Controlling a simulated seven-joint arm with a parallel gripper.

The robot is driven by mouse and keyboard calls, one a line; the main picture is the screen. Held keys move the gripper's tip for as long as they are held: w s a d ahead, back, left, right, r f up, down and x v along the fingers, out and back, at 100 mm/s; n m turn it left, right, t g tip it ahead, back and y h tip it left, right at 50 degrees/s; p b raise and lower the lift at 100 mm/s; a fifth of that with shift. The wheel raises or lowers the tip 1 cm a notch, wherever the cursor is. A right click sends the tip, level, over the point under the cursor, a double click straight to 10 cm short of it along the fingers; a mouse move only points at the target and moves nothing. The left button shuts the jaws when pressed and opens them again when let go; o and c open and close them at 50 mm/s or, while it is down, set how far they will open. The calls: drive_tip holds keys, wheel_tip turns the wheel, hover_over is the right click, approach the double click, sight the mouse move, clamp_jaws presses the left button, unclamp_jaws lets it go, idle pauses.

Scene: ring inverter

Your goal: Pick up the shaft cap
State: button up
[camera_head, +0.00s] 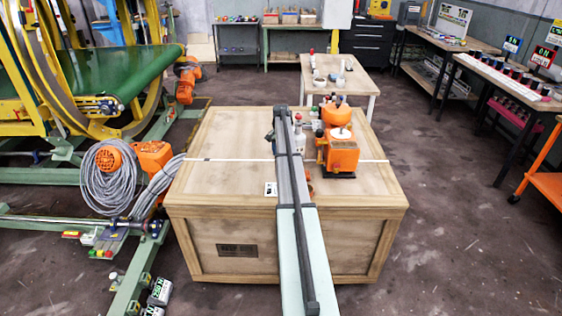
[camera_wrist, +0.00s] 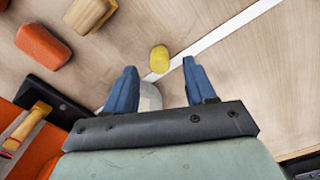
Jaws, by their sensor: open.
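My gripper (camera_wrist: 158,72) shows two blue fingers spread apart in the wrist view, with nothing clamped between them. A pale grey rounded piece (camera_wrist: 150,97) lies between the fingers, partly hidden by the gripper body. A small yellow rounded piece (camera_wrist: 159,58) lies just beyond the fingertips, beside a white line on the wooden top. I cannot tell for sure which piece is the shaft cap. In the head view my arm crosses the wooden crate (camera_head: 225,185) and hides most of my gripper and the small parts beneath it.
An orange machine (camera_head: 342,154) stands on the crate just right of my arm. In the wrist view an orange block (camera_wrist: 43,46) and a tan-orange block (camera_wrist: 88,13) lie at upper left. The crate's left top is mostly clear. A small table (camera_head: 345,80) stands behind.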

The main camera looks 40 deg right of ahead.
drive_tip(key=shift+f, duration=1.4)
clamp_jaws()
